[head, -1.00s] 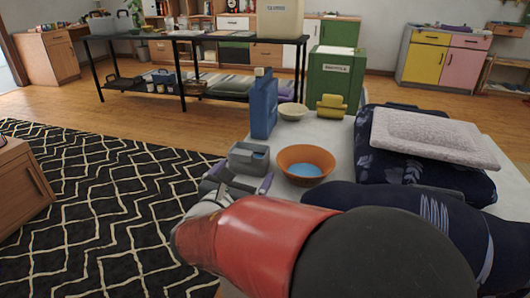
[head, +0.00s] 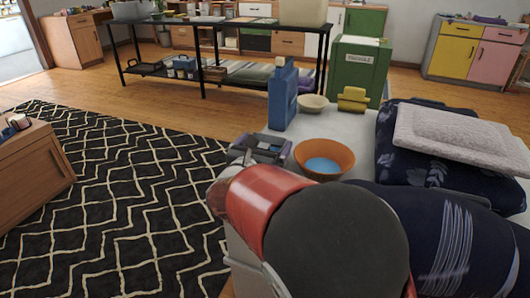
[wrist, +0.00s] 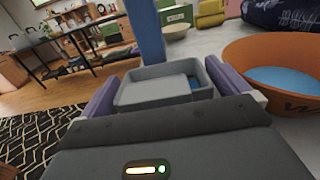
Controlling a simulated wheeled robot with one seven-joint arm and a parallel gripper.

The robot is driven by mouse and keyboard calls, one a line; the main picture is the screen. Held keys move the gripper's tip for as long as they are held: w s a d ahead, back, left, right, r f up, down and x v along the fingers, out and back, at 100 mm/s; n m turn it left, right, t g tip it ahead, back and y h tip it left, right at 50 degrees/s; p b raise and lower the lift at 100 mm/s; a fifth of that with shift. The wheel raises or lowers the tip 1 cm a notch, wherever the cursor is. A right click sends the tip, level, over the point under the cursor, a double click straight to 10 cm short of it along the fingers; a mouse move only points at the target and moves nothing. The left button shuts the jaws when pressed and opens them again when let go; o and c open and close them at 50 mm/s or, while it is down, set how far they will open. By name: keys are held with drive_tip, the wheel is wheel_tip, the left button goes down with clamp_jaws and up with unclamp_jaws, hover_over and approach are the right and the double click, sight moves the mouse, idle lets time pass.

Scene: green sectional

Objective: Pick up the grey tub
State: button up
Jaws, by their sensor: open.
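The grey tub (wrist: 160,93) is a small open rectangular container on the white surface, with something blue inside. In the wrist view it sits between the two purple fingers of my gripper (wrist: 168,96), one on its left and one on its right. The gripper is open; I cannot tell whether either finger touches the tub. In the head view the tub (head: 262,139) shows behind my red arm link, its near side partly hidden.
An orange bowl (head: 326,150), blue inside, stands close to the tub's right. Behind are a blue bottle (head: 283,98), a cream bowl (head: 313,102) and a green box (head: 357,68). Dark folded bedding (head: 445,165) lies right. The patterned rug (head: 110,190) is left.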

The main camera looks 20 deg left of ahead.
drive_tip(key=c, duration=0.7)
drive_tip(key=shift+r, duration=0.15)
wheel_tip(320, 180, up, 20)
drive_tip(key=p, duration=0.2)
drive_tip(key=shift+p, duration=0.35)
